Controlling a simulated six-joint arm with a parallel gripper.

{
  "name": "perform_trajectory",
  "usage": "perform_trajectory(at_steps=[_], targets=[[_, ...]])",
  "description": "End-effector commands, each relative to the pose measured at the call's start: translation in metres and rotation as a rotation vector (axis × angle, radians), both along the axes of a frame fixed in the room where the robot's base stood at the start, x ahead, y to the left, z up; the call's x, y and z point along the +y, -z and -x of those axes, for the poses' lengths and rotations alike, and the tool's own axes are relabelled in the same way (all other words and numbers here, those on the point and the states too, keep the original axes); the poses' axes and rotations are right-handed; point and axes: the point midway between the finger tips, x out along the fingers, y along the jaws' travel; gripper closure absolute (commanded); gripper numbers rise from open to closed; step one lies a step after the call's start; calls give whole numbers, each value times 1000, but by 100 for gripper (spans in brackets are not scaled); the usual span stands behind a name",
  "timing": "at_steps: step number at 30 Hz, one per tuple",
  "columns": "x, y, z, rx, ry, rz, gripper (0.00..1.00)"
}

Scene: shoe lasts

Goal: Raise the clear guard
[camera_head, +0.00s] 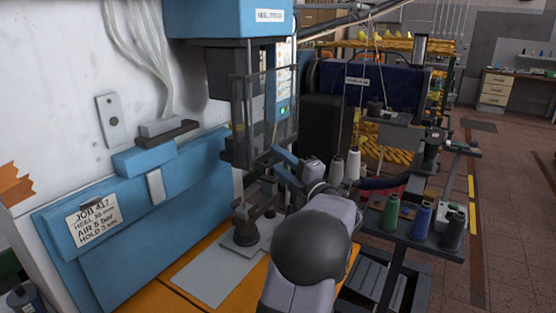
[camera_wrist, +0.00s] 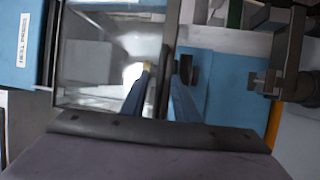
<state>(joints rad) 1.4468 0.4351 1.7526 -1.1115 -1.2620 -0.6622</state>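The clear guard (camera_head: 262,120) is a see-through box-like panel with dark edges, hanging below the blue press head, and it looks lowered. Its clear pane (camera_wrist: 105,65) and dark frame fill the left of the wrist view. My gripper (camera_head: 274,161) is at the guard's lower right corner. In the wrist view its two blue fingers (camera_wrist: 164,75) are apart, one on each side of the guard's dark side edge. The left finger overlaps the clear pane. I cannot tell whether either finger touches the edge.
The blue press head (camera_head: 228,18) is above the guard. A dark post with a round foot (camera_head: 246,232) stands below, on a grey plate. A blue panel with a job card (camera_head: 93,217) is at left. Thread spools (camera_head: 420,219) stand on a shelf at right.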

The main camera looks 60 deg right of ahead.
Motion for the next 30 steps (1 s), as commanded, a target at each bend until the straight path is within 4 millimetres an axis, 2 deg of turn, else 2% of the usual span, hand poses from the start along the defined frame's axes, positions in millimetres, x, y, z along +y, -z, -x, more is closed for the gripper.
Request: perform_trajectory(at_steps=[5,18,30], targets=[[4,4,11,0,2,1,72],[25,12,61,-1,1,2,72],[28,12,66,-1,0,0,72]])
